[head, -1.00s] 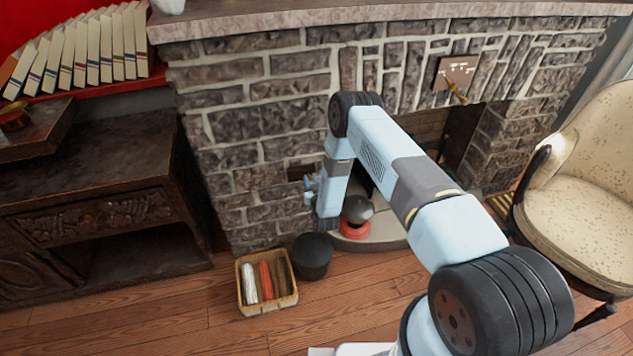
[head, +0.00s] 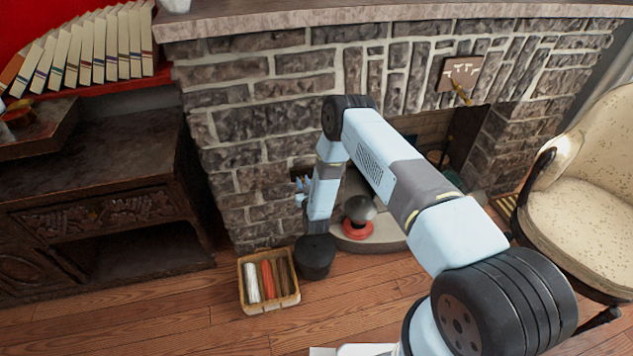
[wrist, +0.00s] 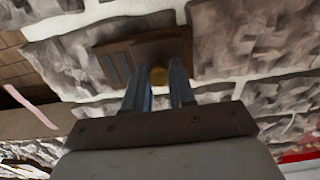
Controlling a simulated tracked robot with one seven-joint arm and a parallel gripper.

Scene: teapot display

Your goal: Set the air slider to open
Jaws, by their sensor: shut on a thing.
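The air slider is a dark slotted plate set in the stone wall (head: 301,170), low and left of the fireplace opening. In the wrist view its plate (wrist: 119,64) shows slots on the left and a small brass knob (wrist: 158,76). My gripper (head: 301,186) is at the plate. In the wrist view my gripper (wrist: 160,78) is shut on the brass knob, with a finger on each side. No open or closed marking can be read. My arm hides part of the wall.
A brass-handled plate (head: 460,73) is on the upper wall. A black bucket (head: 315,262) and a basket of coloured sticks (head: 268,283) stand on the floor below. A kettle-like grey thing on a red base (head: 358,229) sits on the hearth. An armchair (head: 575,205) is at right.

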